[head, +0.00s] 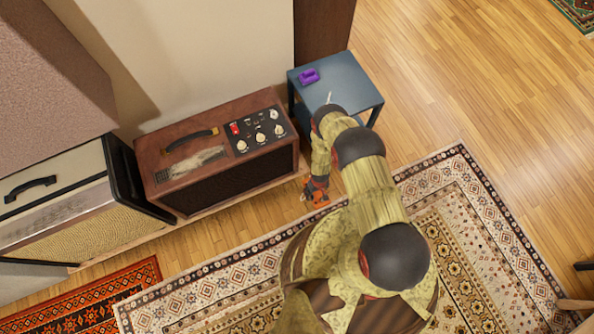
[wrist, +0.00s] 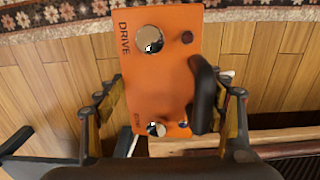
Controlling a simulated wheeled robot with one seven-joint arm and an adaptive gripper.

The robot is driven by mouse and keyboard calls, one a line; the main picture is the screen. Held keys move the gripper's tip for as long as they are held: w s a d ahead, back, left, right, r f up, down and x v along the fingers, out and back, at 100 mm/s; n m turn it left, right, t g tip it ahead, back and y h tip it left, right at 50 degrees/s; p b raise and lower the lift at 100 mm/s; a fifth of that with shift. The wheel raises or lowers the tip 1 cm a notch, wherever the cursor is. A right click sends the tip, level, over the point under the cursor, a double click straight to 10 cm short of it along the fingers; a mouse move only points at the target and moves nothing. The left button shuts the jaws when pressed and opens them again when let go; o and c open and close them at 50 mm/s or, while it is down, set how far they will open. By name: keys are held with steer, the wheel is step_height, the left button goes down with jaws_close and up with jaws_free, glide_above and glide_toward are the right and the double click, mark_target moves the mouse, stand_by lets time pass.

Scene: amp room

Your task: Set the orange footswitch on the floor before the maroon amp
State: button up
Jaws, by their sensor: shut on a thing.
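The orange footswitch (wrist: 160,100) has two silver knobs or buttons, a black part on its right and the word DRIVE; it lies between my gripper's (wrist: 167,118) fingers in the wrist view. My gripper is shut on it. In the head view my gripper (head: 309,188) and the footswitch (head: 320,200) are low, by the front right corner of the maroon amp (head: 225,163). The footswitch's height above the floor is hard to tell. The amp has a black grille, a top handle and a knob panel. Its grille edge shows at the wrist view's lower right.
Wood floor (head: 222,233) runs between the amp and a patterned rug (head: 450,170). A blue-grey side table (head: 348,78) with a purple object (head: 309,76) stands right of the amp. A cream amp (head: 62,200) stands left, with a red rug (head: 105,300) before it.

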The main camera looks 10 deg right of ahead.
steer(key=a+f+b, duration=0.2)
steer(key=a+f, duration=0.1)
steer(key=a, duration=0.3)
steer(key=b, duration=0.2)
glide_above(297, 200)
steer(key=f, duration=0.4)
steer(key=shift+w+d+f, duration=0.1)
steer(key=shift+d+f, duration=0.15)
steer(key=shift+d, duration=0.05)
steer(key=f+b, duration=0.1)
steer(key=f, duration=0.1)
steer(key=f+b, duration=0.1)
steer(key=shift+a+f+b, duration=0.3)
steer(key=shift+f+b, duration=0.05)
steer(key=shift+f, duration=0.05)
steer(key=shift+r, duration=0.1)
steer(key=o, duration=1.8)
step_height(297, 200, up, 12)
steer(key=p, duration=0.6)
